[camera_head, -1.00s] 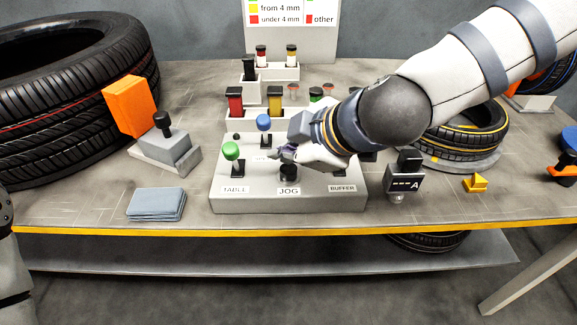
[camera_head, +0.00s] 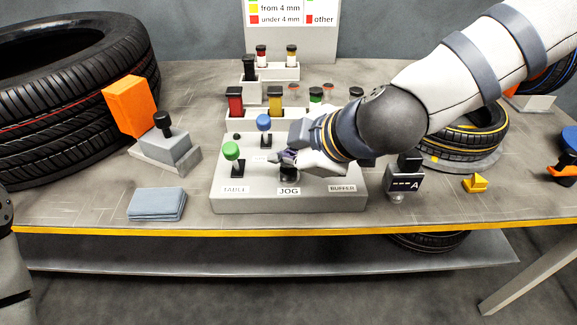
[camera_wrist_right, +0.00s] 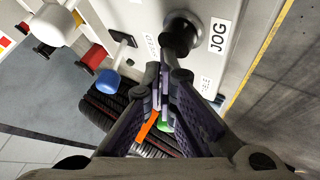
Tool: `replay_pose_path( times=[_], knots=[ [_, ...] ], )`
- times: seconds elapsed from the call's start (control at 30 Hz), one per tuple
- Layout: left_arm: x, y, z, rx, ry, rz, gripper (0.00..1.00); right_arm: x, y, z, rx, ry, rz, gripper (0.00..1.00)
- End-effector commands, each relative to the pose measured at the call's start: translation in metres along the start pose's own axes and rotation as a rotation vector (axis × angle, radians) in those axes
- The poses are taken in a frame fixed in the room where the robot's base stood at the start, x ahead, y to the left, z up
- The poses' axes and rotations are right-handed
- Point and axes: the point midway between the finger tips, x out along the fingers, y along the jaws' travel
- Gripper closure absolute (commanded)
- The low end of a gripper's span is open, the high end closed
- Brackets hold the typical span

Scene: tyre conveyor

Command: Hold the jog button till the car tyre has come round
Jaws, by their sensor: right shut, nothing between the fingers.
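The black jog button (camera_head: 289,175) stands on the grey control box behind its JOG label. It also shows as a round black knob in the wrist view (camera_wrist_right: 182,32). My right gripper (camera_head: 281,159) is shut and empty, its fingertips right at the button; I cannot tell whether they press it. The closed fingers also show in the wrist view (camera_wrist_right: 163,75). A smaller tyre with yellow bands (camera_head: 462,136) lies on a round plate at the right, partly behind my right arm. My left gripper is out of view.
A green-knobbed lever (camera_head: 231,152) and a blue-knobbed lever (camera_head: 264,123) stand close left of the gripper.

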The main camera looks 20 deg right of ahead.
Motion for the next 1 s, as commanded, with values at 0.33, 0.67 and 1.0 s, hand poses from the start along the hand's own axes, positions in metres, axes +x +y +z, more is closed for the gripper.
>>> replay_pose_path(
  times=[0.33, 0.67, 1.0],
  knots=[
    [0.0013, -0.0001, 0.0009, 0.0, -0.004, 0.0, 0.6, 0.0034, -0.0026, 0.0027, -0.001, -0.001, -0.001, 1.0],
    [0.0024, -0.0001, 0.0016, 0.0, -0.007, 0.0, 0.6, 0.0062, -0.0048, 0.0048, -0.001, -0.001, -0.001, 1.0],
    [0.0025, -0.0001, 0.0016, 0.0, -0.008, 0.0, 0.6, 0.0065, -0.0051, 0.0051, -0.001, -0.001, -0.001, 1.0]
  ],
)
